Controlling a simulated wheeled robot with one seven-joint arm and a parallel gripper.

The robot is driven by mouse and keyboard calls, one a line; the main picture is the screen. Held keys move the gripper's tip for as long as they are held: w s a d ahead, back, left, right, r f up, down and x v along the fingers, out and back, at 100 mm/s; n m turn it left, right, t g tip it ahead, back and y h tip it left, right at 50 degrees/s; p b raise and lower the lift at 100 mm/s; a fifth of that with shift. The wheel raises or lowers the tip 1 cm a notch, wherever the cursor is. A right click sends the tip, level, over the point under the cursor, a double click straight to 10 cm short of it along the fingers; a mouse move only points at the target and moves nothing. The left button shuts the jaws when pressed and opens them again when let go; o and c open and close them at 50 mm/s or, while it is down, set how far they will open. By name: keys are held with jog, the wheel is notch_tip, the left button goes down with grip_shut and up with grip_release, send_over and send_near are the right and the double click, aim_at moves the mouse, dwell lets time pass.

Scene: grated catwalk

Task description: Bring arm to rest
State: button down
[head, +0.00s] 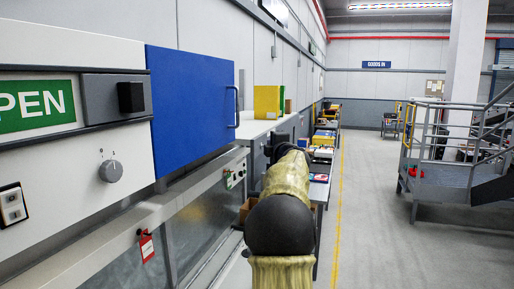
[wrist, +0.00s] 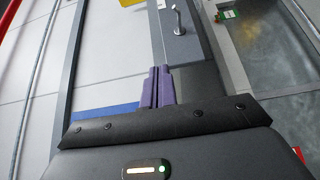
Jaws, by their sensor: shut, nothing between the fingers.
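My arm (head: 284,205) stands in the lower middle of the head view, with a pale yellowish cover and a dark round joint. It reaches forward, away from the camera, beside the grey counter. In the head view its far end is small and dark, and I cannot make out the fingers there. In the wrist view, my gripper (wrist: 159,74) shows two purple fingers pressed together. Nothing is between them. The wrist view is tilted, with wall panels and a grey metal surface beyond the fingers.
A blue panel door (head: 193,112) and a white cabinet with a knob (head: 111,171) stand close on the left. A yellow box (head: 267,102) sits on the counter behind. Loaded benches (head: 322,152) line the wall. Open floor (head: 375,215) lies right, before a railed metal platform (head: 440,178).

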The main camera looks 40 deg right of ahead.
jog(key=shift+s+d+r, duration=0.1)
jog(key=shift+s+d, duration=0.15)
jog(key=shift+s, duration=0.25)
jog(key=shift+s+d, duration=0.25)
jog(key=shift+s, duration=0.2)
jog(key=shift+s, duration=0.1)
